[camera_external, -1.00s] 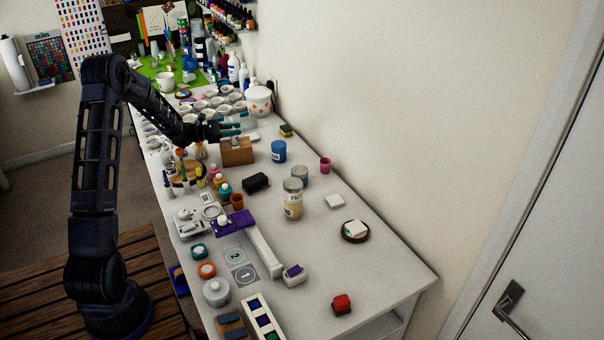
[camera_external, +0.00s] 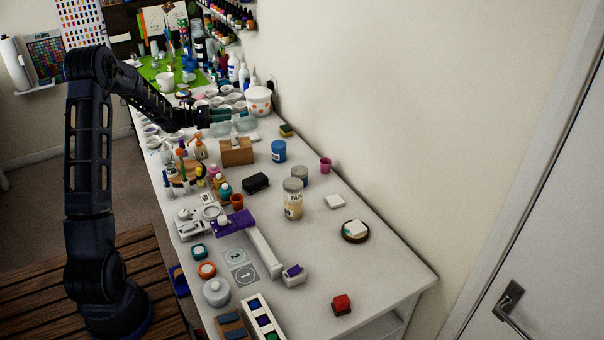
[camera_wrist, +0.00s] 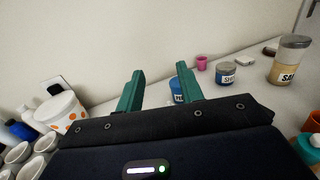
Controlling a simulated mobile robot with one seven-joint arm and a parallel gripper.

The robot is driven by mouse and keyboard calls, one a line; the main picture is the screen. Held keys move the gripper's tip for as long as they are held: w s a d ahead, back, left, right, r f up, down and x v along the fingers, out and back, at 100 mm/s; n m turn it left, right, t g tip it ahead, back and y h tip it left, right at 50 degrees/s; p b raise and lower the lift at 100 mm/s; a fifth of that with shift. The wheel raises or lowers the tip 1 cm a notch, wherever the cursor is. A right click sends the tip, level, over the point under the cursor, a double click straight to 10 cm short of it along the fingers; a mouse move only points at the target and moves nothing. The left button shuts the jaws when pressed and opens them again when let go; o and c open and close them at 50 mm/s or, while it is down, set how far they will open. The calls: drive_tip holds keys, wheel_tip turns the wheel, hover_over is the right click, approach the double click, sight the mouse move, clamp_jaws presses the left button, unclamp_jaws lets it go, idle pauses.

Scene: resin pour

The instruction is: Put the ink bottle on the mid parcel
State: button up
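A brown box (camera_external: 237,154), apparently the mid parcel, stands on the white table. A small pale bottle (camera_external: 235,137), apparently the ink bottle, stands upright on its top. My gripper (camera_external: 222,121) is above and behind the box in the outside view, with its teal fingers apart from the bottle. In the wrist view my gripper (camera_wrist: 160,80) shows two spread fingers with nothing held between them. The bottle and the brown box do not show in the wrist view.
A blue jar (camera_external: 279,151) stands right of the box and a black block (camera_external: 255,182) in front of it. A white tub with orange dots (camera_external: 258,101) and several cups stand behind. Bottles (camera_external: 200,150) crowd the left side.

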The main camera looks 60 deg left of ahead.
drive_tip(key=s+d+r+m+g+h, duration=0.1)
drive_tip(key=d+r+m+g, duration=0.3)
drive_tip(key=d, duration=0.8)
drive_tip(key=s+d+r+m+g+h, duration=0.1)
drive_tip(key=s+d+r+m+g, duration=0.15)
drive_tip(key=d+m, duration=0.7)
drive_tip(key=s+d+r+m+g+h, duration=0.1)
drive_tip(key=d+r+m+g, duration=0.3)
drive_tip(key=d, duration=1.1)
drive_tip(key=s+d+m+g+y, duration=0.1)
drive_tip(key=s+d+m+y, duration=0.3)
drive_tip(key=s, duration=0.9)
drive_tip(key=s+d+m+g+y, duration=0.1)
drive_tip(key=s+d+m+y, duration=0.3)
drive_tip(key=s+d+m, duration=0.6)
drive_tip(key=s+m, duration=0.1)
drive_tip(key=s, duration=0.2)
drive_tip(key=shift+s+d+r+y, duration=0.2)
drive_tip(key=shift+s+d+y, duration=0.1)
drive_tip(key=shift+s+d, duration=0.1)
